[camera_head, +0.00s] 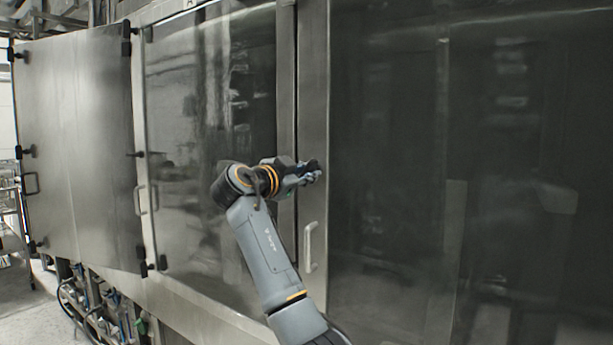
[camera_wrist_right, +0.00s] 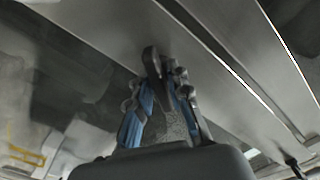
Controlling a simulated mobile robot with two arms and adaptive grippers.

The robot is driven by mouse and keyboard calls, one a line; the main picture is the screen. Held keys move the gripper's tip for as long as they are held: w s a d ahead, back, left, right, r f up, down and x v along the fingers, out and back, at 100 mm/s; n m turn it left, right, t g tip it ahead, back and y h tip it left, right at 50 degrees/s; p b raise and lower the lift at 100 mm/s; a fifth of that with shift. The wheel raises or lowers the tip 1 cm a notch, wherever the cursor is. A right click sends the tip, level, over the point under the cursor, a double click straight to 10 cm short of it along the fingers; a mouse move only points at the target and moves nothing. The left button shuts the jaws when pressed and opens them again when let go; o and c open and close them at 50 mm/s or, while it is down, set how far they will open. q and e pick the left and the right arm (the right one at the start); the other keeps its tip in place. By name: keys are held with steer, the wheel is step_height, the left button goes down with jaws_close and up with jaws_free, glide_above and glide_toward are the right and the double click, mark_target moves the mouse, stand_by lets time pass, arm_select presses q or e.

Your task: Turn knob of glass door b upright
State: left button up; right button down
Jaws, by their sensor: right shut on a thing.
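The large glass door (camera_head: 520,110) with a steel frame fills the right half of the head view; I take it to be door b. My right gripper (camera_head: 307,174) is at the door's left frame, above the door's handle. In the right wrist view, its blue-grey fingers (camera_wrist_right: 162,95) are shut on a dark knob (camera_wrist_right: 151,60), one finger on each side. The gripper mostly hides the knob in the head view, so I cannot tell its exact angle there. My left gripper is not in view.
A pale bar handle (camera_head: 309,247) stands on the frame below the gripper. Another glass door (camera_head: 212,110) is to the left, with its own handle (camera_head: 139,200). A steel panel door (camera_head: 75,150) stands farther left. Hoses (camera_head: 90,305) run low at the left.

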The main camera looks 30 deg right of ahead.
steer(key=n, duration=0.3)
steer(key=shift+n, duration=2)
steer(key=c, duration=1.4)
jaws_free()
steer(key=v, duration=1.2)
